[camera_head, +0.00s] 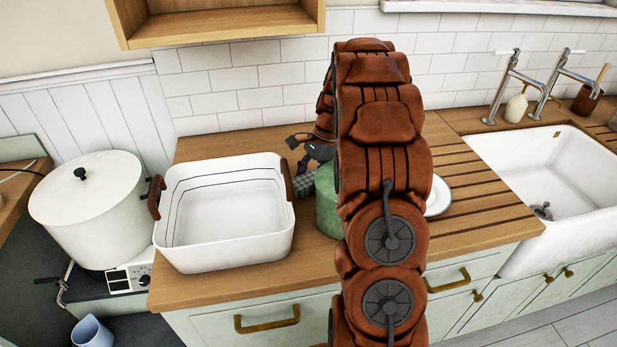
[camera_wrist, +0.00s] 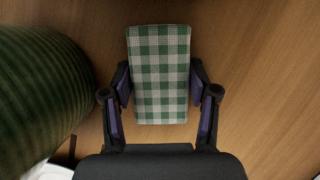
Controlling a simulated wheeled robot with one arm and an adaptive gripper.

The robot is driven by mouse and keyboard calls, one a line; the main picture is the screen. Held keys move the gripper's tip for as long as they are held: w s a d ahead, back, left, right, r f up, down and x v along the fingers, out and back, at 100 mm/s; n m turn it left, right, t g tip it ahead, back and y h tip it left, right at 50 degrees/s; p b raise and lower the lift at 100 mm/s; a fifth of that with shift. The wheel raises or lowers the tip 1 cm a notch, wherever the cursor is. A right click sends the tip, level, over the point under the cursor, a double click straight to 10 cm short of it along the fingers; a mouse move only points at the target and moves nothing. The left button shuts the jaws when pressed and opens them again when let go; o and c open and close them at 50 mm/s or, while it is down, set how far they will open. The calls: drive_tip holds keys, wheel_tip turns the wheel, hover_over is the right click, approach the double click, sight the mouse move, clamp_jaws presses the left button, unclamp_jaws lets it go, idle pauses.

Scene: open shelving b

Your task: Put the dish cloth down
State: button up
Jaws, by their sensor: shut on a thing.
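The dish cloth (camera_wrist: 159,75) is a green and white checked, folded block. In the wrist view it sits between the two fingers of my gripper (camera_wrist: 160,92), which are shut on its sides. Wooden counter shows behind it; I cannot tell whether the cloth touches the wood. In the head view a small part of the cloth (camera_head: 304,184) shows between the white basin and a green ribbed container. My gripper (camera_head: 312,160) is just above it there, partly hidden by my arm.
A white basin (camera_head: 278,238) with wooden handles stands left of the cloth. The green ribbed container (camera_head: 327,205) is close on the right, and at the left in the wrist view (camera_wrist: 35,95). A white plate (camera_head: 438,197) lies behind my arm. The sink (camera_head: 545,180) is at right.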

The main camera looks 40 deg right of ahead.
drive_tip(key=o, duration=1.1)
drive_tip(key=b+v, duration=0.2)
drive_tip(key=v, duration=0.9)
drive_tip(key=shift+r+b, duration=0.35)
drive_tip(key=shift+o, duration=0.3)
drive_tip(key=shift+d+r, duration=0.1)
drive_tip(key=shift+d, duration=0.1)
drive_tip(key=shift+o, duration=0.2)
drive_tip(key=shift+s+a+f, duration=0.2)
drive_tip(key=shift+a+f, duration=0.1)
drive_tip(key=shift+f, duration=0.4)
drive_tip(key=shift+s+a+f, duration=0.15)
drive_tip(key=shift+a+f, duration=0.15)
drive_tip(key=shift+f, duration=0.4)
drive_tip(key=shift+w+p+x, duration=0.2)
drive_tip(key=shift+p+x, duration=0.5)
drive_tip(key=shift+x, duration=1.3)
drive_tip(key=shift+w+p+x, duration=0.2)
drive_tip(key=shift+p+x, duration=0.45)
drive_tip(key=shift+x, duration=1.3)
